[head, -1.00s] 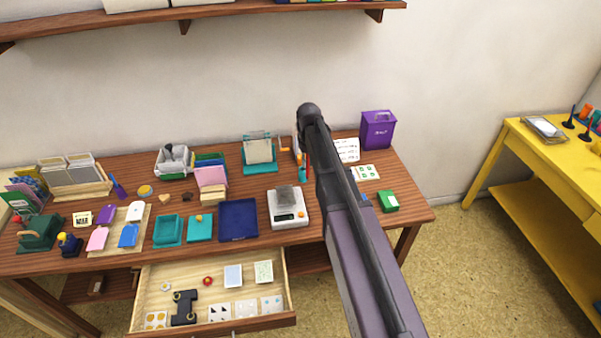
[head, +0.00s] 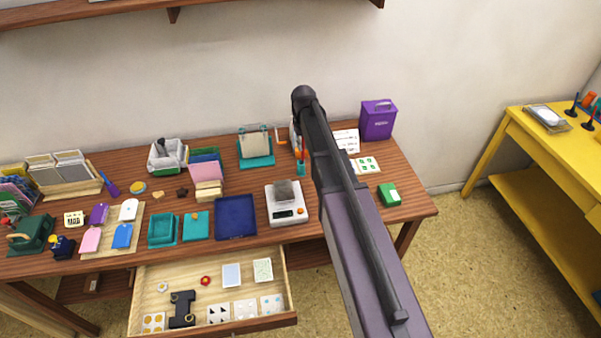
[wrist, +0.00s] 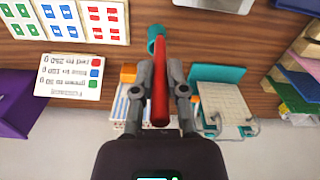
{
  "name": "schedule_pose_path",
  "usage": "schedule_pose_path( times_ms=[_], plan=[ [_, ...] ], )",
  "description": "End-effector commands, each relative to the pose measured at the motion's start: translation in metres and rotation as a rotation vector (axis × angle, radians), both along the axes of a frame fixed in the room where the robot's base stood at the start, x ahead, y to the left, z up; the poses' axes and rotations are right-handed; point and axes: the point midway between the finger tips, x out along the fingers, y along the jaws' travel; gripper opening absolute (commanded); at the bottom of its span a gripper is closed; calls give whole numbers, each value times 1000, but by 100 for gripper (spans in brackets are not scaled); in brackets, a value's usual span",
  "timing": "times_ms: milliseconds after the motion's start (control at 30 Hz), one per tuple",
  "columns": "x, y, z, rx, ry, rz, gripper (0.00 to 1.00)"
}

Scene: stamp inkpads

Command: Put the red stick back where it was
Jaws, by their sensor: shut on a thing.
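The red stick (wrist: 161,95) is held between the two fingers of my gripper (wrist: 160,80) in the wrist view. Its far end points toward a small teal cup (wrist: 155,33), which stands on the table. I cannot tell whether the tip is over the cup or beside it. In the head view the teal cup (head: 301,169) is just left of my arm, with a small orange-red bit (head: 300,155) above it that I cannot identify surely. My arm hides the gripper there.
A teal stand with cream paper (head: 255,149) is left of the cup. A text card (wrist: 70,75) and a purple box (head: 377,120) are on the other side. A white scale (head: 286,213) stands nearer the front. The drawer (head: 212,252) is open.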

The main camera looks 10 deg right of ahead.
Motion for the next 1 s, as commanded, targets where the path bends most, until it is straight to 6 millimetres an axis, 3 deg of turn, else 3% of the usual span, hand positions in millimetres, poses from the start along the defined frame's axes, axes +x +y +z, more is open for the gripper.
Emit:
schedule_pose_path(
  times_ms=[400, 767, 1000],
  plan=[
    [49, -2, 3, 1, 2, -1, 0],
    [49, -3, 2, 1, 2, -2, 0],
    [49, -3, -10, 1, 2, -2, 0]
  ],
)
